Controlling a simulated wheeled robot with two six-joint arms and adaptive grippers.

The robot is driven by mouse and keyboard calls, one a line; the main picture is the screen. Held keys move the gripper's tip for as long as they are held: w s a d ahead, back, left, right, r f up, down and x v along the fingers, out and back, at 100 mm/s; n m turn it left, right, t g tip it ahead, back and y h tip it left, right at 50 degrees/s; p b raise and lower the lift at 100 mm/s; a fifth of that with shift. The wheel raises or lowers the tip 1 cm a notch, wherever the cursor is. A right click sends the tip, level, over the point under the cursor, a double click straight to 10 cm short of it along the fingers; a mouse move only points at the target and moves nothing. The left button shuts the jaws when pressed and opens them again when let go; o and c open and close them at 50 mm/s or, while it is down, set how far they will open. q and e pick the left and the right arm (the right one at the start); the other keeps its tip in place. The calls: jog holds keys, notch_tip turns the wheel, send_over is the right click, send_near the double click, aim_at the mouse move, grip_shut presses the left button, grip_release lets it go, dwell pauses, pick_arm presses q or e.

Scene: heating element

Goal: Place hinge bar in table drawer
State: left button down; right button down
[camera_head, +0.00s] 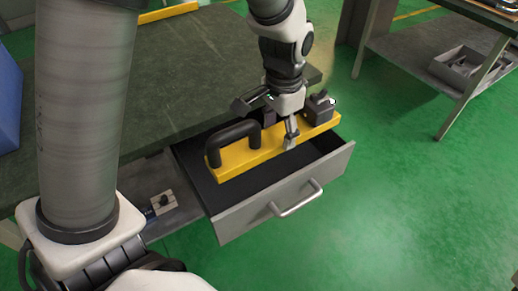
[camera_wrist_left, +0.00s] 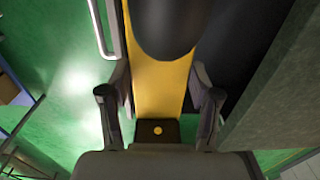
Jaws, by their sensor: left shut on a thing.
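The hinge bar (camera_head: 243,157) is a long yellow bar with a black loop handle near its left end and a dark block at its right end. My left gripper (camera_head: 279,124) is shut on it between handle and block. In the left wrist view the fingers (camera_wrist_left: 160,88) flank the yellow bar (camera_wrist_left: 157,75). The bar lies lengthwise over the open table drawer (camera_head: 237,209), which has a grey front and dark inside. I cannot tell whether the bar touches the drawer floor. My right gripper is not in view.
The dark green tabletop (camera_head: 190,65) stands behind the drawer. A silver drawer handle (camera_head: 296,199) sticks out in front. A small metal part (camera_head: 161,201) lies on a grey surface left of the drawer. Another table with a grey tray (camera_head: 462,66) stands at the back right. The green floor at right is clear.

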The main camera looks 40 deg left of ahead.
pick_arm(q)
jog(key=shift+w+a+f, duration=0.1)
jog(key=shift+a+f, duration=0.1)
jog(key=shift+f, duration=0.15)
notch_tip(320, 180, down, 17)
jog(key=b, duration=0.4)
jog(key=shift+f, duration=0.15)
jog(key=c, duration=0.5)
grip_release()
jog(key=shift+f, duration=0.1)
jog(key=shift+r+p, duration=1.4)
jog(key=shift+r, duration=4.75)
